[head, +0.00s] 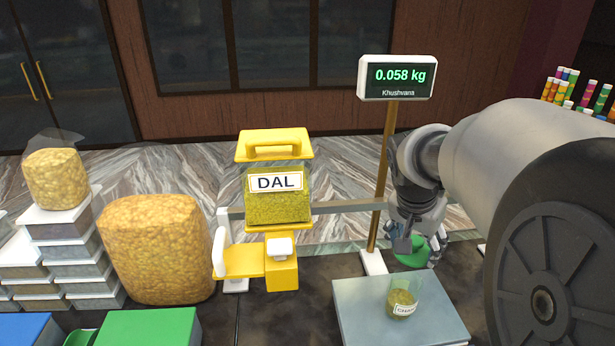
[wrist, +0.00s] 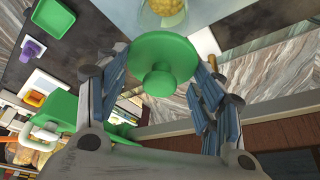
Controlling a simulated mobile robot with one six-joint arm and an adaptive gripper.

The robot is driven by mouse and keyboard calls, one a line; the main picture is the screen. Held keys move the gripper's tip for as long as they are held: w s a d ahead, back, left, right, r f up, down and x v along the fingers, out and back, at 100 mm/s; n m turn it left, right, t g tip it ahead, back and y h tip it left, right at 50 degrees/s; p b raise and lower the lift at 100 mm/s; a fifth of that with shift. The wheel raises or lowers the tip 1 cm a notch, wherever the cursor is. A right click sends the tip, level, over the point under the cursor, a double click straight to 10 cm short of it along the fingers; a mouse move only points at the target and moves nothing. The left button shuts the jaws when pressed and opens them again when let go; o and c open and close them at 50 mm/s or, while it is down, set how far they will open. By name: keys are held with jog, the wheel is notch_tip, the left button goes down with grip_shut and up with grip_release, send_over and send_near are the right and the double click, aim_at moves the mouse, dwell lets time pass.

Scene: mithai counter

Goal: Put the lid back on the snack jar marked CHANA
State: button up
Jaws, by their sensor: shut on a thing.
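The small clear jar (head: 403,298) with a white label, which seems to read CHANA, stands upright and open on the grey scale plate (head: 360,325). It holds a yellow snack. A jar with yellow contents also shows at the top edge of the wrist view (wrist: 166,8). My gripper (head: 415,243) is shut on a round green lid (head: 412,257), above and behind the jar and apart from it. In the wrist view the lid (wrist: 178,47) sits between my two fingers, its knob facing the camera. Part of the lid is hidden by my gripper in the head view.
The scale's display (head: 396,78) stands on a brass post (head: 384,180) close left of my arm. A yellow DAL dispenser (head: 280,272) stands left of the scale. A large snack bag (head: 155,250) and stacked boxes (head: 65,245) fill the left. Colourful tubes (head: 570,90) stand far right.

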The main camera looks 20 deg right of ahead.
jog(key=shift+s+f, duration=0.1)
jog(key=shift+s, duration=0.4)
jog(key=shift+f+b, duration=0.25)
jog(key=shift+b, duration=0.15)
notch_tip(320, 180, down, 5)
jog(key=b, duration=0.4)
jog(key=shift+w+f, duration=0.15)
jog(key=shift+f, duration=0.05)
jog(key=shift+a, duration=0.1)
jog(key=shift+f+b, duration=0.15)
jog(key=shift+b, duration=0.65)
dwell(1.4)
dwell(0.4)
jog(key=o, duration=1)
jog(key=shift+o, duration=0.2)
